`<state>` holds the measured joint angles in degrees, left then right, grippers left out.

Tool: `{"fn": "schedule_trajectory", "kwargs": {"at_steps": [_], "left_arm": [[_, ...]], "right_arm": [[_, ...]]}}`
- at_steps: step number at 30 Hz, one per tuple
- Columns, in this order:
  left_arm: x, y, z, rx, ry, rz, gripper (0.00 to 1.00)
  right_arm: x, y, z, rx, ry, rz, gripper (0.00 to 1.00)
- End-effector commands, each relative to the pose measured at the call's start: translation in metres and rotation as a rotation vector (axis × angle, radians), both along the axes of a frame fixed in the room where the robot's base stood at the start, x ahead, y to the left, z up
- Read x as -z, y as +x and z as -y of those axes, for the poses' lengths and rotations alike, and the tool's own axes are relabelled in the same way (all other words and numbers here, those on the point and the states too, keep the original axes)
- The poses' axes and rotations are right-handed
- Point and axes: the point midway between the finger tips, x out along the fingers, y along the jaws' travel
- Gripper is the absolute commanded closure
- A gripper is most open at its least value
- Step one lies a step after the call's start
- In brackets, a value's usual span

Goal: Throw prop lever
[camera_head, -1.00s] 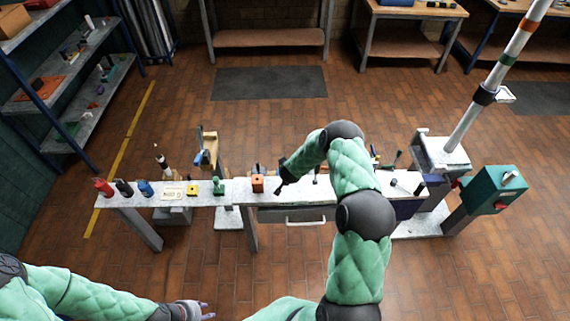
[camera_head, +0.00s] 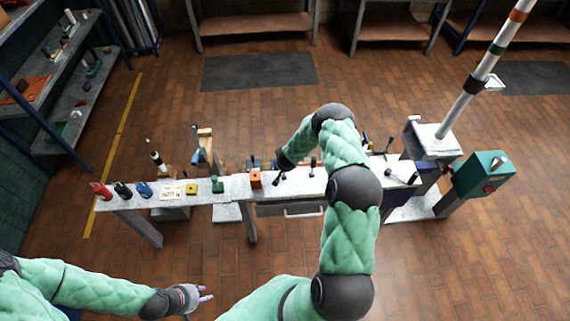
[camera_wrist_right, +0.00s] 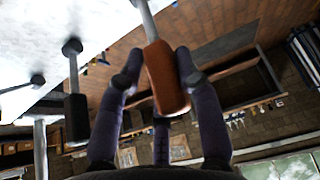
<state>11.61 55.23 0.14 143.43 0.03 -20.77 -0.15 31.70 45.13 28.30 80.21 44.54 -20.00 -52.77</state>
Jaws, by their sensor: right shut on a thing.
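In the right wrist view, my right gripper (camera_wrist_right: 160,85) is shut on a lever with an orange-brown handle (camera_wrist_right: 165,78) and a grey rod. A second lever with a black handle (camera_wrist_right: 76,117) hangs to its left, clear of the fingers. In the head view, the right arm reaches over the bench and its dark wrist (camera_head: 284,160) hides the grip. Small dark levers (camera_head: 312,166) stand on the bench top near it. My left gripper (camera_head: 205,294) is open and empty at the lower left, over the floor, away from the bench. I cannot tell which lever is labelled prop.
The long bench (camera_head: 236,188) carries several small items, including a red one (camera_head: 100,190) and an orange block (camera_head: 255,180). A striped mast (camera_head: 490,62) rises at the right, beside a teal box (camera_head: 483,174). Shelves (camera_head: 75,110) stand at the left. The floor before the bench is clear.

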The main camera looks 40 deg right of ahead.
Motion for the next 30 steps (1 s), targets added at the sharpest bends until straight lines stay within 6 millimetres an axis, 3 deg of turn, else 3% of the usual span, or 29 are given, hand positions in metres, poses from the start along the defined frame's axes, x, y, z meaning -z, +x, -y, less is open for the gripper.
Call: {"fn": "schedule_trajectory", "kwargs": {"at_steps": [2, 3, 5, 17, 23, 30], "left_arm": [[0.000, 0.000, 0.000, 0.000, 0.000, 0.000, 0.68], [0.000, 0.000, 0.000, 0.000, 0.000, 0.000, 0.68], [0.000, 0.000, 0.000, 0.000, 0.000, 0.000, 0.68], [0.000, 0.000, 0.000, 0.000, 0.000, 0.001, 0.68], [0.000, 0.000, 0.000, 0.000, 0.000, 0.001, 0.68], [0.000, 0.000, 0.000, 0.000, 0.000, 0.000, 0.68]], "right_arm": [[0.000, 0.000, 0.001, 0.004, 0.000, 0.001, 1.00], [0.000, 0.001, 0.001, 0.004, 0.000, 0.001, 0.57], [0.000, 0.001, 0.001, 0.003, -0.001, 0.002, 0.41], [-0.003, -0.001, 0.000, 0.001, 0.000, 0.001, 0.41], [-0.021, -0.008, -0.004, 0.002, -0.001, 0.003, 0.41], [-0.055, -0.025, -0.015, 0.000, -0.002, 0.003, 0.41]]}}
